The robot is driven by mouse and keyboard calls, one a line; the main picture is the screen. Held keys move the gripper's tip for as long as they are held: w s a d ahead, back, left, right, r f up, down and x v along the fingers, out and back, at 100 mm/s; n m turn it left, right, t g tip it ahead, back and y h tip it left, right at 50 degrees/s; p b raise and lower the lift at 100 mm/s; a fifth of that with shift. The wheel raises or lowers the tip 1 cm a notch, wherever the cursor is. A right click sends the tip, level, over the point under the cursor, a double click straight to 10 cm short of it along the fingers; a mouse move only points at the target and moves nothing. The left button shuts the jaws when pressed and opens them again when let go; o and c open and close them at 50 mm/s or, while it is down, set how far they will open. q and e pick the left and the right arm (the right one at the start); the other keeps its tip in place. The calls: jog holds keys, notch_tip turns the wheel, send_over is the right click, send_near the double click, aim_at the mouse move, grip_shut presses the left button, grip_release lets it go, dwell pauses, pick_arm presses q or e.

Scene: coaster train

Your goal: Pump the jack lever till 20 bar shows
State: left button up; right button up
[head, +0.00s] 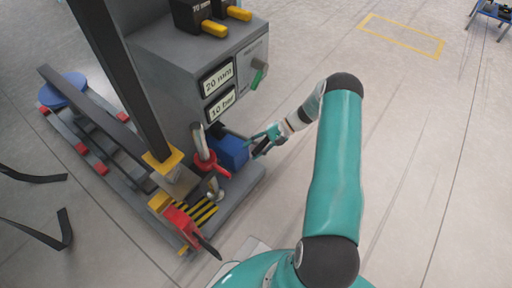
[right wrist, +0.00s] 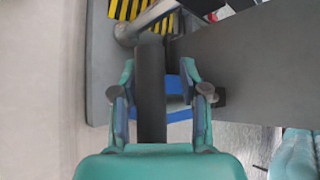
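The grey machine (head: 170,70) has two displays. The upper display (head: 217,78) reads 20 mm and the lower display (head: 221,105) reads 10 bar. A blue pump block (head: 232,152) sits at the machine's foot. In the right wrist view, a dark lever bar (right wrist: 151,75) runs between the fingers of my right gripper (right wrist: 165,100). The fingers stand apart, with a clear gap on the right side of the bar. In the head view my right gripper (head: 262,141) is beside the blue block. My left gripper is not in view.
A red fitting (head: 210,165) and a red part (head: 181,222) stand near the yellow-and-black striped plate (head: 204,213). A tall dark post (head: 125,80) rises at the left. Open floor (head: 420,130) lies at the right.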

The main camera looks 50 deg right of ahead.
jog(key=shift+s+d+r, duration=0.1)
jog(key=v, duration=1.2)
dwell(1.4)
